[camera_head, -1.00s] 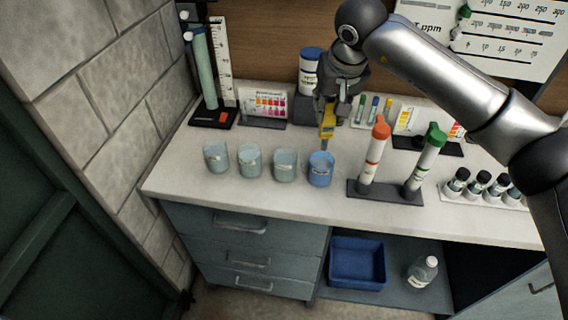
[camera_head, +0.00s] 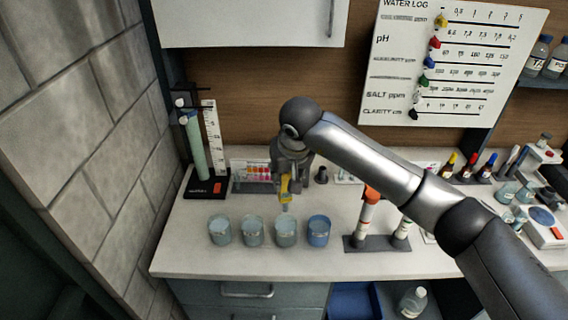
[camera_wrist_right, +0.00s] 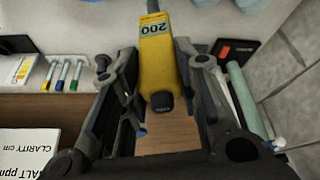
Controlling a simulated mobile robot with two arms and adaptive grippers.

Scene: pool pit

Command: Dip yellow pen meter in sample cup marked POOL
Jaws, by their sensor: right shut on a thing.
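My right gripper (camera_head: 286,178) is shut on the yellow pen meter (camera_head: 285,190) and holds it upright with its grey tip down. In the right wrist view the meter (camera_wrist_right: 158,60) sits between the two fingers, with "200" on its display. Three pale grey-green sample cups, the left (camera_head: 220,231), the middle (camera_head: 253,232) and the right (camera_head: 286,233), stand in a row with a blue cup (camera_head: 318,232) at the right end. The meter's tip appears just above or behind the right pale cup. The cup labels are too small to read. My left gripper is not in view.
A stand with a green tube (camera_head: 196,150) and a ruler is at the back left. A color chart (camera_head: 252,172) stands behind the cups. A rack (camera_head: 385,243) with orange-capped and green-capped tubes is right of the blue cup. The counter's front strip is clear.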

